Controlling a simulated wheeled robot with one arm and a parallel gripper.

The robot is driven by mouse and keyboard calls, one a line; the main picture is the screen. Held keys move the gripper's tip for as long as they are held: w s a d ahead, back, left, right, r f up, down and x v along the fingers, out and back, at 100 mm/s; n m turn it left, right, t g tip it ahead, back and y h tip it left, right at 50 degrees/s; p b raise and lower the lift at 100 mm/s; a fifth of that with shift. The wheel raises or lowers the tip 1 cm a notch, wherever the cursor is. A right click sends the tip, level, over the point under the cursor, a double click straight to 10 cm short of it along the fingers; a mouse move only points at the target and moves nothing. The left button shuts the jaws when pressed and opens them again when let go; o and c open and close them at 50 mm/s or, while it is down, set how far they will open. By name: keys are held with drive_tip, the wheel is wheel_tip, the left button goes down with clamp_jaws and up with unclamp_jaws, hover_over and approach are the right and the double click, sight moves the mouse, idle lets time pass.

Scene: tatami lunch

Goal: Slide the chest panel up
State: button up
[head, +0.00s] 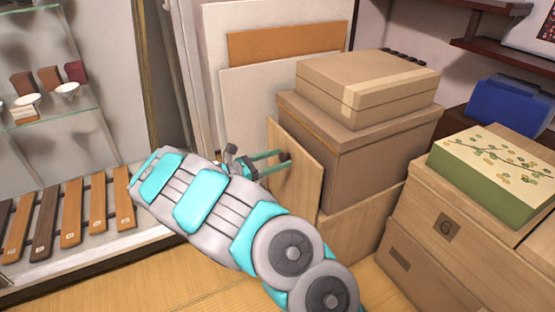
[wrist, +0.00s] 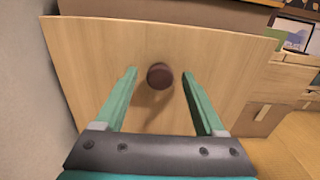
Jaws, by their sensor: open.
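The chest panel (wrist: 100,60) is a flat light-wood board with a round dark knob (wrist: 159,75). In the head view the panel (head: 308,178) stands on the left face of a stack of boxes, and my arm hides part of it. My gripper (wrist: 158,80) is open, with its two teal fingers pointing at the panel on either side of the knob. The knob shows between the fingertips, and neither finger visibly touches it. In the head view my gripper (head: 284,157) reaches the panel from the left.
A brown box (head: 365,150) with a lighter cardboard box (head: 370,85) on it stands above and behind the panel. Pale boards (head: 235,100) lean at the back. Wooden chests (head: 430,215) stand at right, one bearing a green patterned box (head: 500,165). A glass display case (head: 90,150) is at left.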

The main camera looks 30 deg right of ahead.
drive_tip(key=a, duration=0.7)
drive_tip(key=shift+s+a, duration=0.15)
drive_tip(key=shift+a, duration=0.15)
